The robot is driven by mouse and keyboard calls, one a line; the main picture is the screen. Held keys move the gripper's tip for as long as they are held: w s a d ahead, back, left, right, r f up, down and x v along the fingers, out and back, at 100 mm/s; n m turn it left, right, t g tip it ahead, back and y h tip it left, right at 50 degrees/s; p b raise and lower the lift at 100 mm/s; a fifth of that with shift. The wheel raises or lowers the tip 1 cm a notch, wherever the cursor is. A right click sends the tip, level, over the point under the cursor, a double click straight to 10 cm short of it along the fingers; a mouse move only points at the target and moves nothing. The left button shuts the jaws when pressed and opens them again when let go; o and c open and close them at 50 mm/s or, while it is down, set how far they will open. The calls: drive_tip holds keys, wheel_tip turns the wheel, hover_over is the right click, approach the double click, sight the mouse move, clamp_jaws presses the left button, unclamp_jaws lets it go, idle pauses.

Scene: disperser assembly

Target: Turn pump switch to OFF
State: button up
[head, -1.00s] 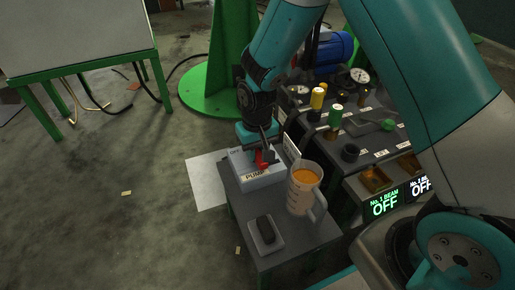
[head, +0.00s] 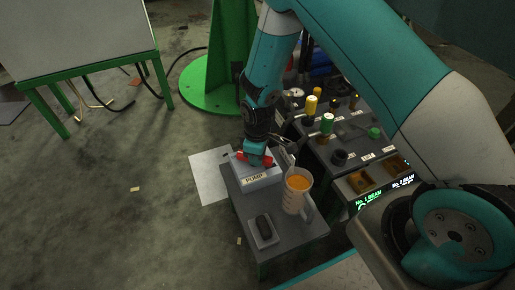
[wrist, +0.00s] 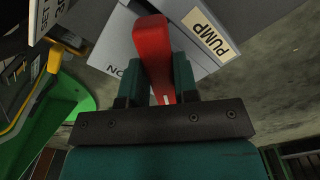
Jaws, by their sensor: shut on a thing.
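The pump switch box (head: 262,181) is a light grey box with a PUMP label on its front, on the small grey table. Its red switch handle (wrist: 153,42) is between the two fingers of my gripper (wrist: 158,78) in the wrist view. My gripper is shut on the handle. In the head view, my gripper (head: 255,154) is on top of the box, and red parts of the switch show on both sides of it. The PUMP label (wrist: 211,37) and the ON mark (wrist: 122,68) show in the wrist view. The OFF mark is hidden now.
A jug of orange liquid (head: 296,196) stands just right of the box on the small table (head: 290,235). A dark device on a pale plate (head: 263,228) lies in front. A control panel (head: 350,150) with valves and gauges is close on the right. Open floor lies left.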

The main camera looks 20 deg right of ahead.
drive_tip(key=n+p, duration=0.2)
drive_tip(key=n, duration=0.2)
drive_tip(key=shift+w+r+p, duration=0.15)
drive_tip(key=shift+p, duration=0.25)
drive_tip(key=shift+w+d+n+p, duration=0.15)
drive_tip(key=shift+n+p, duration=0.65)
drive_tip(key=shift+n, duration=1)
drive_tip(key=o, duration=0.9)
wheel_tip(320, 180, up, 17)
drive_tip(key=p, duration=0.5)
drive_tip(key=shift+r, duration=0.1)
